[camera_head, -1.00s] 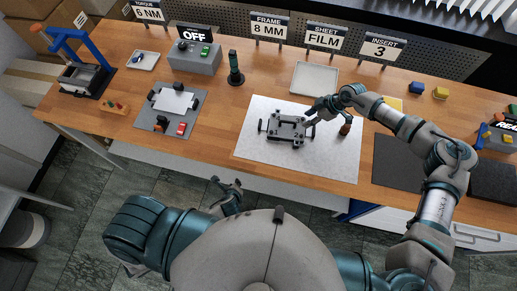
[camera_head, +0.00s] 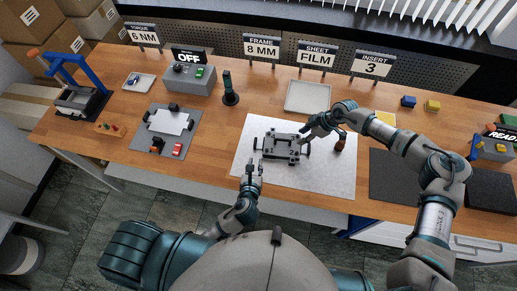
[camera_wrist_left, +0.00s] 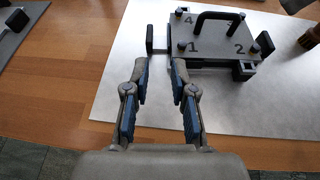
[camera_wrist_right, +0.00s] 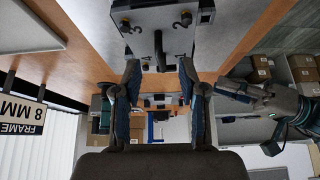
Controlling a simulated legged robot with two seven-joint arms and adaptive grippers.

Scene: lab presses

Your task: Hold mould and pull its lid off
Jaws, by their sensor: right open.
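The mould (camera_head: 277,153) is a grey block on a white mat, with side handles. The lid sits on the mould. My left gripper (camera_head: 254,165) is open and empty at the mould's front left; in the left wrist view its fingertips (camera_wrist_left: 159,60) are just short of the left side handle (camera_wrist_left: 150,38). My right gripper (camera_head: 303,139) is at the mould's right side; in the right wrist view it is open (camera_wrist_right: 159,64), with the lid's handle (camera_wrist_right: 159,48) between and just beyond its fingertips.
The white mat (camera_head: 322,182) has free room around the mould. A brown-handled tool (camera_head: 340,140) stands right of it. An empty tray (camera_head: 307,96) lies behind. A dark mat (camera_head: 393,176) is to the right and a grey fixture (camera_head: 168,125) to the left.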

